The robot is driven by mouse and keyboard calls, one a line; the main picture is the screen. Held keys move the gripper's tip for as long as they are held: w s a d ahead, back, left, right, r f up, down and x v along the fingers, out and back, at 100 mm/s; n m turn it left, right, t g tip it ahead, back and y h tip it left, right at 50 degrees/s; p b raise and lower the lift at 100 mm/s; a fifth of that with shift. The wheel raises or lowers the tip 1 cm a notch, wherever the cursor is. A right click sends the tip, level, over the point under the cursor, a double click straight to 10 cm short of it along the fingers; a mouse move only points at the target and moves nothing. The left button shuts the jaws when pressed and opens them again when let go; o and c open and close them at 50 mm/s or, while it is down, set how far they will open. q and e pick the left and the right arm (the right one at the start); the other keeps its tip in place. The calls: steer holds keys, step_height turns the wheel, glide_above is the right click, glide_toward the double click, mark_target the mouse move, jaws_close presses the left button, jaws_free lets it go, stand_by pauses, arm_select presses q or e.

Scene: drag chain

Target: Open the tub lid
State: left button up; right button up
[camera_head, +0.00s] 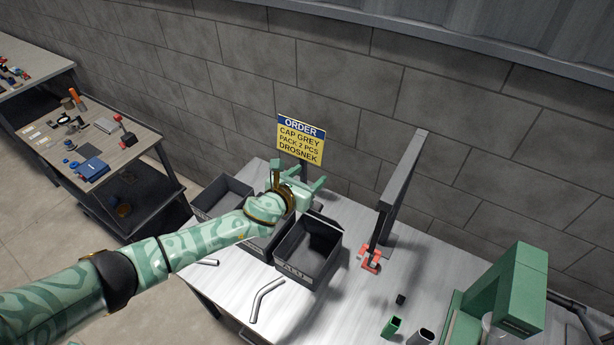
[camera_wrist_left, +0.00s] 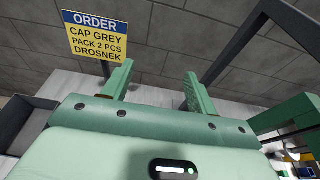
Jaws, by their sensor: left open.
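My left gripper (camera_head: 298,174) is open and empty, reaching in above the back of the dark bins. Its two green fingers also show apart in the left wrist view (camera_wrist_left: 157,85), with nothing between them. A dark open bin with a front label (camera_head: 296,277) stands just right of and below the gripper. Another dark open bin (camera_head: 226,183) stands to the left, and a third between them is mostly hidden by my arm. I cannot tell which thing is the tub, and no closed lid shows clearly. My right gripper is not in view.
A yellow order sign (camera_head: 300,143) stands behind the gripper. A green machine (camera_head: 515,285) is at the right. The right-centre tabletop is mostly clear.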

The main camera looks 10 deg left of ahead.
arm_select(q)
steer(key=b+v, duration=0.1)
steer(key=v, duration=1.5)
steer(key=shift+s+a, duration=0.1)
